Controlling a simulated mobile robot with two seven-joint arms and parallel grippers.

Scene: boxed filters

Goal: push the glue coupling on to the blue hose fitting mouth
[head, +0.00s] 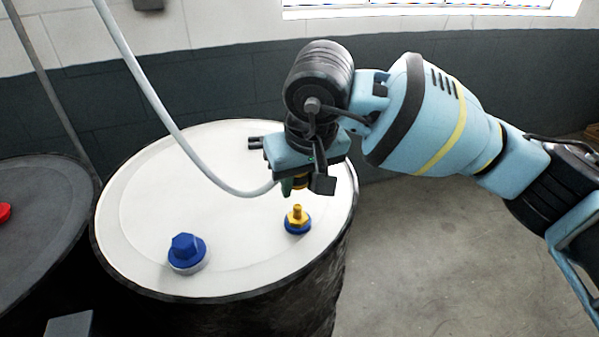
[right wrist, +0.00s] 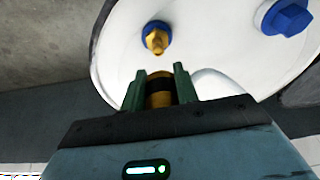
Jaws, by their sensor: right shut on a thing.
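The glue coupling (right wrist: 160,92), brass-yellow with a black band, is held between the green fingers of my right gripper (right wrist: 161,84). In the head view my right gripper (head: 302,187) points down over the white drum lid, with the coupling mostly hidden in it. The blue hose fitting (head: 298,219) has a blue base and an upright brass mouth, near the right edge of the lid. It also shows in the right wrist view (right wrist: 157,38), beyond the fingertips. The coupling is above the fitting, with a visible gap. My left gripper is not clearly in view.
A grey hose (head: 172,125) hangs from above and curves to the right gripper. A larger blue cap (head: 187,252) sits on the white-topped drum (head: 145,190) left of the fitting. A dark drum (head: 45,215) with a red cap (head: 4,212) stands at left. Open floor lies right.

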